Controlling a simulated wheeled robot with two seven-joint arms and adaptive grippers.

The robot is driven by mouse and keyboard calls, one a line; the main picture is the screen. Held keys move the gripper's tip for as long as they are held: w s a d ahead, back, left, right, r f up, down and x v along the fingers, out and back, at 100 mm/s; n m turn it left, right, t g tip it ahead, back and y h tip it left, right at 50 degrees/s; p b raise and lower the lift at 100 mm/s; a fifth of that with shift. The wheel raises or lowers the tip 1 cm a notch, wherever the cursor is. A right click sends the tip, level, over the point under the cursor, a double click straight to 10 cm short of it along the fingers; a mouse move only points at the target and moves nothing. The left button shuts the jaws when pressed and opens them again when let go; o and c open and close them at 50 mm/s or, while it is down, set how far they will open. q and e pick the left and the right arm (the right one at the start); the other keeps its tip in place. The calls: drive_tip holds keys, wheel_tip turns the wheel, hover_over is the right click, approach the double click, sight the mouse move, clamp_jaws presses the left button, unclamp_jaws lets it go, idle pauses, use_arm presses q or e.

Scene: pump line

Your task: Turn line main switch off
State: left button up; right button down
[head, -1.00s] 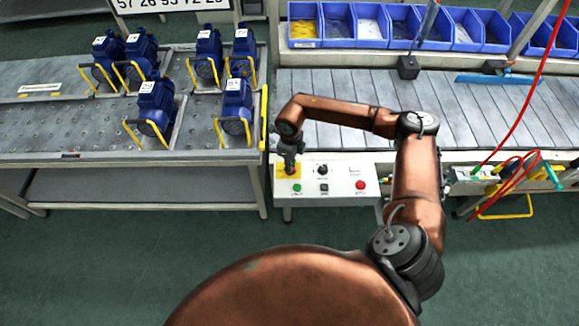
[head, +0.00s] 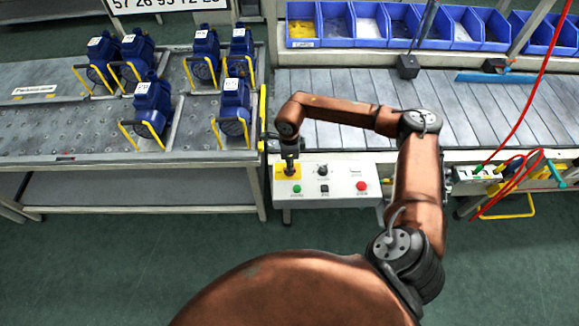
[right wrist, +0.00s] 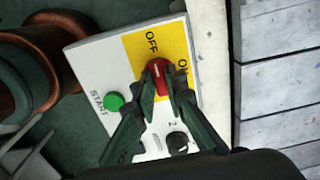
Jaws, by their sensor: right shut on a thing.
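The main switch is a red knob (right wrist: 161,78) on a yellow plate (right wrist: 138,48) marked OFF and ON, in the right wrist view. The knob's upper end lies near the word OFF. My right gripper (right wrist: 158,92) is shut on the knob, one finger on each side. In the head view the right gripper (head: 289,166) points down onto the yellow plate at the left end of the white control box (head: 337,184) and hides the knob. My left gripper is in neither view.
The box also carries a green START button (right wrist: 114,101), a black selector (right wrist: 178,142) and a red button (head: 361,186). Blue motors (head: 153,105) stand on the table at left. A red hose (head: 530,95) hangs at right.

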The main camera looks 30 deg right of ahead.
drive_tip(key=c, duration=2)
unclamp_jaws()
drive_tip(key=shift+o, duration=0.2)
wheel_tip(320, 180, up, 12)
drive_tip(key=shift+a, duration=0.1)
